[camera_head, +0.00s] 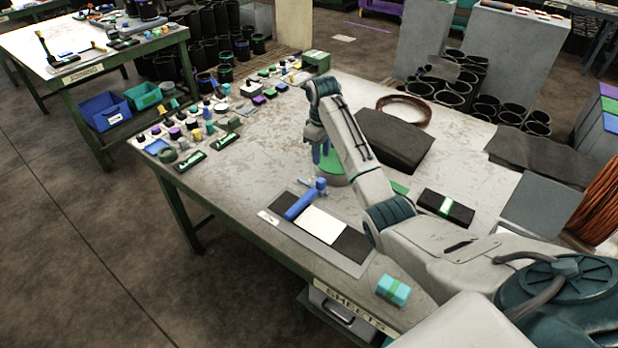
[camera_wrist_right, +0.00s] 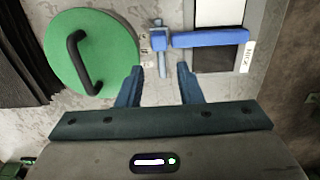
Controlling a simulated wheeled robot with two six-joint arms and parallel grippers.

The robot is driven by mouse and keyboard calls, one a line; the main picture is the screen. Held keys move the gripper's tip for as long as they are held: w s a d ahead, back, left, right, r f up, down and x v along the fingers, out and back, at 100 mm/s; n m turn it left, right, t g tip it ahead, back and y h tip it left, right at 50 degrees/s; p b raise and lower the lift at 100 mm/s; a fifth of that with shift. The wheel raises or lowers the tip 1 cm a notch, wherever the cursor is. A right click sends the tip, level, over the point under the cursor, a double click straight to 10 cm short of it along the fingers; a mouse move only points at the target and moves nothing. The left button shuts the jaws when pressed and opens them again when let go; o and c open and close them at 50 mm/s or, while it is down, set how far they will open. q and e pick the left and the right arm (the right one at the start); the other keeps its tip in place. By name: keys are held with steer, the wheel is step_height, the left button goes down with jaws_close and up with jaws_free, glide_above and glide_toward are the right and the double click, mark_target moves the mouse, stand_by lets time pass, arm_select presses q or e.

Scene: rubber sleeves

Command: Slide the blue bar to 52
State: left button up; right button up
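The blue bar (camera_head: 300,207) lies across the dark and white plate (camera_head: 352,249) on the table, near its left end. In the right wrist view the blue bar (camera_wrist_right: 210,38) runs to the right from a blue block (camera_wrist_right: 158,40) on a short grey-blue rod (camera_wrist_right: 161,66). My right gripper (camera_head: 322,160) points down above the table, just behind the bar's block end. In the wrist view its two fingers (camera_wrist_right: 160,75) are apart, with the rod's end showing between them and nothing clearly gripped. No number 52 is readable. My left gripper is out of view.
A green disc with a black handle (camera_wrist_right: 78,52) lies beside the block. A dark slab (camera_head: 394,138) and a coil of reddish cable (camera_head: 404,110) lie behind.

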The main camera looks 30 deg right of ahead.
mark_target(321, 179)
steer(key=shift+s+f+p, duration=0.45)
steer(key=shift+f+p, duration=0.05)
steer(key=shift+f, duration=0.3)
steer(key=f, duration=0.2)
steer(key=f+p, duration=0.1)
steer(key=f, duration=0.4)
steer(key=shift+w+d+f, duration=0.1)
steer(key=shift+w+f, duration=0.2)
steer(key=shift+w, duration=0.1)
steer(key=shift+s+f, duration=0.15)
steer(key=shift+f, duration=0.25)
steer(key=shift+f, duration=0.1)
jaws_close()
